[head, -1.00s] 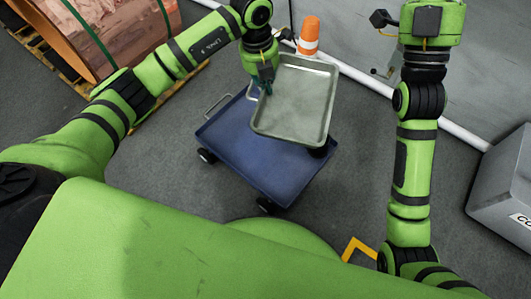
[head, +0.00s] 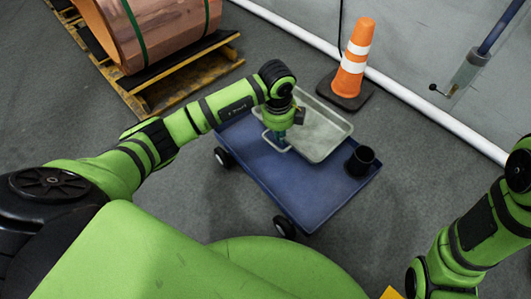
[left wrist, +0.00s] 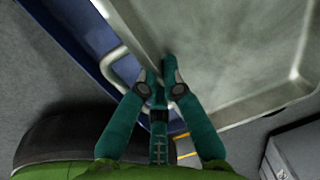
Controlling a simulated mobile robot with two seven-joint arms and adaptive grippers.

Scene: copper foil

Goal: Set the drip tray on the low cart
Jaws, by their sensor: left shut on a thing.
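The drip tray (head: 322,132) is a shallow grey metal pan with a raised rim. My left gripper (head: 278,143) is shut on its near left edge; the left wrist view also shows the teal fingers (left wrist: 165,82) at the tray's rim (left wrist: 140,30). A pale loop (left wrist: 112,62) shows beside that edge. The low cart (head: 300,200) is a blue flat deck with a low lip and dark wheels. The tray lies over the cart's far part, roughly level. I cannot tell whether it touches the deck. My right gripper is out of view.
A black cup-like container (head: 360,160) stands on the cart's right end, close to the tray. The near part of the deck is bare. An orange cone (head: 354,58) stands behind the cart. A copper coil (head: 160,30) on a yellow pallet (head: 185,82) is at far left.

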